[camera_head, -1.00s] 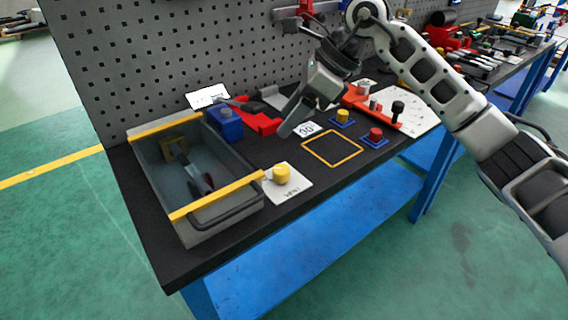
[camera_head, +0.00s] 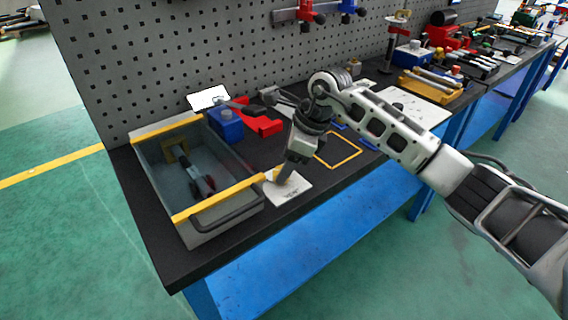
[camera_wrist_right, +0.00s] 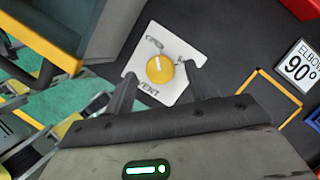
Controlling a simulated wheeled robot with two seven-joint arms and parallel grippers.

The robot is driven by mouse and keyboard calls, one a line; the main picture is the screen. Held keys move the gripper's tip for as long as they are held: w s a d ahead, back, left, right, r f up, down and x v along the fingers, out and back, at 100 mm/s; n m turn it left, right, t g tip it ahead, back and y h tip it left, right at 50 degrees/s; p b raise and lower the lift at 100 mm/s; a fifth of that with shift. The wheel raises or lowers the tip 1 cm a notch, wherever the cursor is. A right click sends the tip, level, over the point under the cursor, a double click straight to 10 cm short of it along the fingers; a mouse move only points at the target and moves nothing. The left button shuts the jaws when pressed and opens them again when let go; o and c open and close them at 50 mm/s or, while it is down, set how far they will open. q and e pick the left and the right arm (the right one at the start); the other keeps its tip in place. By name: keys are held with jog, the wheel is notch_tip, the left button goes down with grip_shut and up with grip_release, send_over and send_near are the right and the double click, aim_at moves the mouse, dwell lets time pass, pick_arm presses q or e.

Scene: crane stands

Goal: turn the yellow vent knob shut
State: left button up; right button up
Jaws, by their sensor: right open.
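The yellow vent knob (camera_wrist_right: 160,69) sits on a white plate (camera_wrist_right: 182,91) marked OPEN and VENT in the right wrist view. A pale line runs across the knob's top. In the head view the plate (camera_head: 298,192) lies beside the grey bin, and my gripper mostly hides the knob. My right gripper (camera_head: 284,176) points down over the knob. In the right wrist view its two fingers (camera_wrist_right: 158,78) are apart, one to each side of the knob's near edge; I cannot tell whether they touch it. My left gripper is not in view.
The grey bin (camera_head: 232,205) with yellow bars stands just left of the plate, close to my right gripper. A yellow square outline (camera_head: 338,164) and an ELBOW 90° card (camera_wrist_right: 300,66) lie to the right. A blue block (camera_head: 226,126) and red part stand behind.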

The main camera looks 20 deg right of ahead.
jog(key=shift+x, duration=0.75)
jog(key=c, duration=1)
